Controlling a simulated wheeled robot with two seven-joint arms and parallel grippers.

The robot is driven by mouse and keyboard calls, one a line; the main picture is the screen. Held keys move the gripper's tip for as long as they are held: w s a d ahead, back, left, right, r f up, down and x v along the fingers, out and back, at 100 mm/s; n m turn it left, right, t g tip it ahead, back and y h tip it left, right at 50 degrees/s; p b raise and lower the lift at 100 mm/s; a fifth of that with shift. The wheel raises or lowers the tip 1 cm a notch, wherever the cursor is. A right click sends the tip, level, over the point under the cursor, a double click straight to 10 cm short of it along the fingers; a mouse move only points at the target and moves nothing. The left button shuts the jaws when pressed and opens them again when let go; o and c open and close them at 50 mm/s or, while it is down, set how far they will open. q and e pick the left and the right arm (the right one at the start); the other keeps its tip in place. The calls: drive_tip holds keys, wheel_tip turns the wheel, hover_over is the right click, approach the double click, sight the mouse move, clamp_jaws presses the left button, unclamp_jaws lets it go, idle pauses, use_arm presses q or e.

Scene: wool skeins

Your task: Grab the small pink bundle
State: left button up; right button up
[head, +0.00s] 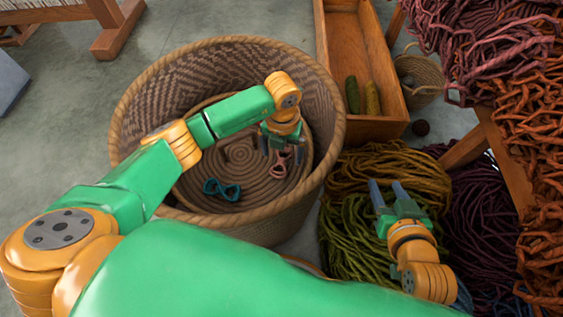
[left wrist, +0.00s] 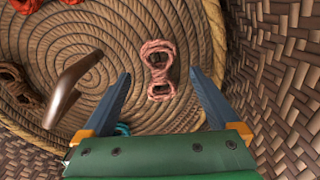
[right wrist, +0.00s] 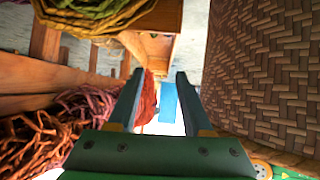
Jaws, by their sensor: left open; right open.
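The small pink bundle (head: 280,164) is a twisted figure-eight skein on the floor of the big woven basket (head: 240,41). In the left wrist view the pink bundle (left wrist: 158,68) lies ahead of and between my open fingers, with nothing touching it. My left gripper (head: 280,150) reaches down inside the basket, close to the bundle; it also shows in the left wrist view (left wrist: 160,95). My right gripper (head: 387,192) is open and empty outside the basket, over the olive-green wool, and its fingers show in the right wrist view (right wrist: 158,95).
A teal bundle (head: 221,189) lies in the basket, left of the pink one. The left wrist view also shows a brown bundle (left wrist: 20,88), a red bundle (left wrist: 25,5) and a brown curved piece (left wrist: 72,85). A wooden box (head: 330,60) and large wool heaps (head: 390,170) crowd the right.

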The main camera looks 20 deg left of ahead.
use_arm(q)
wheel_tip(320, 180, down, 2)
drive_tip(key=shift+f+b, duration=0.15)
drive_tip(key=shift+b, duration=0.3)
drive_tip(key=c, duration=1.4)
use_arm(e)
drive_tip(key=w+a+r+t+y, duration=0.1)
drive_tip(key=w+r+t, duration=0.2)
drive_tip(key=r, duration=0.4)
drive_tip(key=shift+w+a+r+t, duration=0.2)
drive_tip(key=shift+a+t, duration=0.15)
drive_tip(key=shift+t, duration=0.55)
